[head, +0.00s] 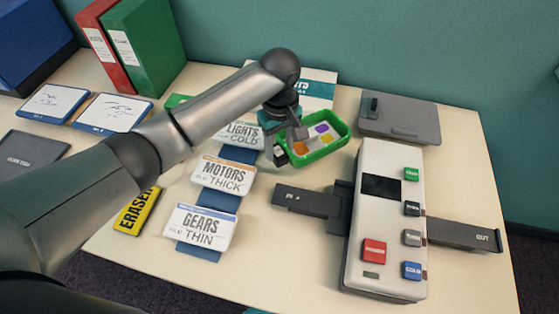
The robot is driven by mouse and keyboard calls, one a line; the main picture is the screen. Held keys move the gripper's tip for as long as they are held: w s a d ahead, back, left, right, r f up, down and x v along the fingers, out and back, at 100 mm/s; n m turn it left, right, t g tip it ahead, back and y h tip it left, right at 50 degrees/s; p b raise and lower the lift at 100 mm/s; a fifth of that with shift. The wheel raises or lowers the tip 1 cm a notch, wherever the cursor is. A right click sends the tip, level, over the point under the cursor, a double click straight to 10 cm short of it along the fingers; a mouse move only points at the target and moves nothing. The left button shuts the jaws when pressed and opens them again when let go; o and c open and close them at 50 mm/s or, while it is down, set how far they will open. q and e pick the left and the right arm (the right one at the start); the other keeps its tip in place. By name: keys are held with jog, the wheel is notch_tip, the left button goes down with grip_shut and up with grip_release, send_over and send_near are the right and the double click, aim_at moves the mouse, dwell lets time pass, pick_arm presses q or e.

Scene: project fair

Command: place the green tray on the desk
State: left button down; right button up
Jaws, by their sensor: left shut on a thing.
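The green tray (338,152) is a small rectangular tray with orange, purple and yellow pieces inside. It is at the back middle of the desk (285,260), left of the grey flat box. My left gripper (288,148) reaches over from the left and is shut on the tray's left end. The arm and gripper hide part of that end. I cannot tell whether the tray's underside touches the desk. My right gripper is not in view.
A white machine (385,230) with coloured buttons and dark side chutes stands at the right. A grey flat box (400,120) lies behind it. Cards reading GEARS (200,228) and MOTORS (222,176) lie left of centre, near a yellow eraser (136,212). Binders (150,45) stand back left.

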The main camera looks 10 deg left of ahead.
pick_arm(q)
jog(key=shift+f+b, duration=0.75)
jog(key=shift+f, duration=1.65)
jog(key=shift+r, duration=0.1)
jog(key=shift+c, duration=1.7)
grip_release()
notch_tip(320, 180, up, 12)
jog(key=p, duration=0.4)
jog(key=shift+s, duration=0.1)
